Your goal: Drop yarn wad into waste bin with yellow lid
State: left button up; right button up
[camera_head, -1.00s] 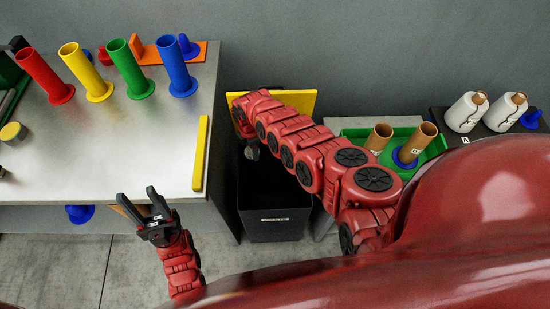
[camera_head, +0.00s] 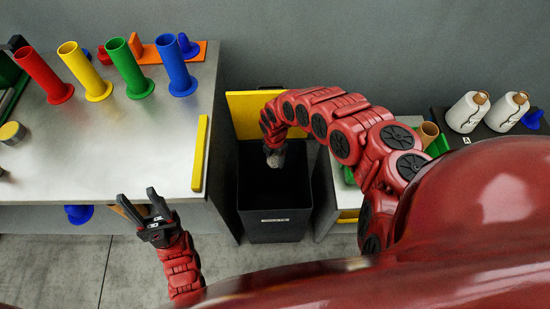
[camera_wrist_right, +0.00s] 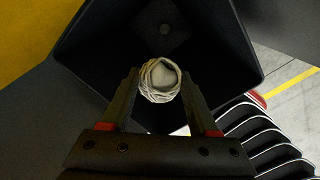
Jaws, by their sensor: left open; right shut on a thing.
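The waste bin (camera_head: 272,226) is a dark grey box with a label on its front. Its yellow lid (camera_head: 242,112) stands open behind it. My right arm arches over, and its gripper (camera_head: 275,156) points down over the bin's opening. In the right wrist view the right gripper (camera_wrist_right: 163,88) is shut on a pale yarn wad (camera_wrist_right: 160,80), with the dark inside of the bin (camera_wrist_right: 110,35) beyond it. My left gripper (camera_head: 140,205) is open and empty in front of the table's right front corner.
A grey table (camera_head: 120,150) on the left carries several coloured tubes and a yellow bar (camera_head: 200,152) along its right edge. At right are a brown cardboard tube (camera_head: 428,132) and white bobbins (camera_head: 467,112) on a dark surface.

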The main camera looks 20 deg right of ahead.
aim_at(276, 157)
notch_tip(276, 157, down, 6)
jog(key=b, duration=0.5)
jog(key=o, duration=1.4)
notch_tip(276, 157, up, 14)
jog(key=p, duration=0.3)
jog(key=shift+d+r, duration=0.1)
jog(key=shift+d, duration=0.05)
notch_tip(276, 157, up, 3)
jog(key=p, duration=0.2)
jog(key=shift+s+r+p, duration=0.1)
jog(key=shift+p, duration=0.25)
jog(key=shift+r, duration=0.1)
